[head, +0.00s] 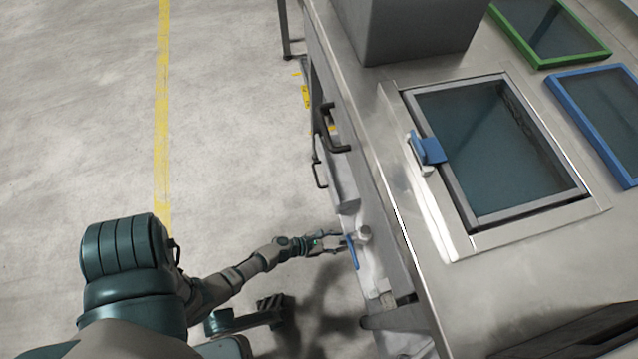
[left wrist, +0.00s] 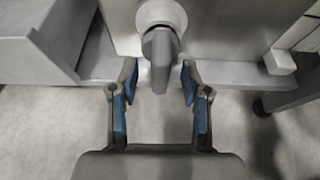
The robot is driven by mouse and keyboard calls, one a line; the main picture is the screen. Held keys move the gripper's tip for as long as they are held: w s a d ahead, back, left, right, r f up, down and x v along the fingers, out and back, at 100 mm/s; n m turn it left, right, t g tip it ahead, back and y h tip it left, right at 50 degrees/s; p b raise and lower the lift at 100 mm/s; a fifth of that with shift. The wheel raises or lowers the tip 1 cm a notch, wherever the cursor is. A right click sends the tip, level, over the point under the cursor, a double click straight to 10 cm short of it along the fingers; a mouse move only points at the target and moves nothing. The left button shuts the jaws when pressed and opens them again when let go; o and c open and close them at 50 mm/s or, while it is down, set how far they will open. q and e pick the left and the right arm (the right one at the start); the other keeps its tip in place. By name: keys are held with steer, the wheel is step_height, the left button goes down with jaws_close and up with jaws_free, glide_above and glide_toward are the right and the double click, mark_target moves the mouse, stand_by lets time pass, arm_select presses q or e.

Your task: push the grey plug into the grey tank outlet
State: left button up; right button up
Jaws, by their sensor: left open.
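The grey plug (left wrist: 160,58) shows at the top middle of the left wrist view, its flat grip hanging down. Its upper end meets the pale round tank outlet (left wrist: 163,13) on the grey tank wall; how deep it sits I cannot tell. My left gripper (left wrist: 158,84) is open, with one blue-padded finger on each side of the plug's grip and a visible gap on both sides. In the head view my left gripper (head: 349,246) is at the washer's lower side, beside a small grey round part (head: 364,233). My right gripper is not in view.
The steel washer (head: 465,285) fills the right side, with a framed window (head: 500,150) and a blue latch (head: 428,150) on top. Dark handles (head: 330,130) stick out of its side. Open concrete floor (head: 230,120) with a yellow line (head: 162,110) lies to the left.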

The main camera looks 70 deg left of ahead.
arm_select(q)
steer(key=d+v, duration=0.1)
steer(key=v, duration=1)
steer(key=shift+a, duration=0.45)
steer(key=shift+s+f, duration=0.1)
